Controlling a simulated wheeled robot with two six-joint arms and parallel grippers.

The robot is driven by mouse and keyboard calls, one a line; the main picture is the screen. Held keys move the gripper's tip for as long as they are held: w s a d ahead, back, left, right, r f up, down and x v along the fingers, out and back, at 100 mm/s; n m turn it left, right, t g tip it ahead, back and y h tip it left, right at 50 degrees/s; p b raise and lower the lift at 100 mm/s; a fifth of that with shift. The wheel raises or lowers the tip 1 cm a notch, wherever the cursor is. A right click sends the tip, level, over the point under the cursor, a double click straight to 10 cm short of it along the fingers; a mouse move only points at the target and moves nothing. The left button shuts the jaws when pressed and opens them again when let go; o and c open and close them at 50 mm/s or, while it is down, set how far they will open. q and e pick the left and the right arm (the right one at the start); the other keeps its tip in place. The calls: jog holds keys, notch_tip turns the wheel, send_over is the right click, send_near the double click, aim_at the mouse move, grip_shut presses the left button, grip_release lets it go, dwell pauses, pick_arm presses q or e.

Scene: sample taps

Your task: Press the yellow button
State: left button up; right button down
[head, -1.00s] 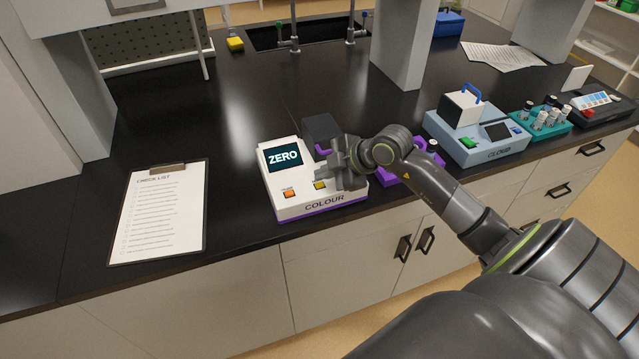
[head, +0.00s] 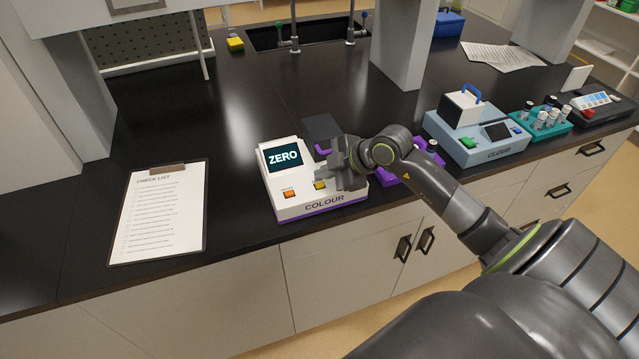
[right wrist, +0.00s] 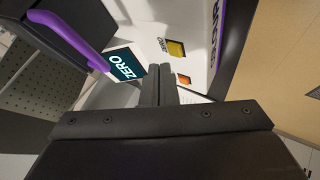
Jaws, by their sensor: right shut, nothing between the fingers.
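The yellow button (head: 320,185) is on the front panel of the white COLOUR instrument (head: 310,209), right of an orange button (head: 289,194). My right gripper (head: 326,174) is shut and empty, over the instrument's right side close to the yellow button. In the right wrist view the shut fingertips (right wrist: 160,70) are apart in the picture from the yellow button (right wrist: 176,49), which shows unobstructed beyond them. Whether they touch the panel cannot be told. The screen (head: 284,156) reads ZERO. My left gripper is not in view.
A dark lid (head: 322,127) with a purple handle is at the instrument's back right. A purple rack (head: 393,172) stands to the right, partly behind my arm. A blue-grey CLOUD instrument (head: 478,143) is further right. A clipboard checklist (head: 160,212) lies left, with clear bench between.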

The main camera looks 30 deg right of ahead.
jog(key=shift+f, duration=0.1)
dwell(0.3)
jog(key=shift+f, duration=0.35)
jog(key=shift+f, duration=0.4)
dwell(0.8)
jog(key=shift+r+p, duration=0.85)
jog(key=shift+p, duration=0.2)
notch_tip(320, 180, up, 5)
jog(key=p, duration=0.5)
jog(key=shift+p, duration=0.35)
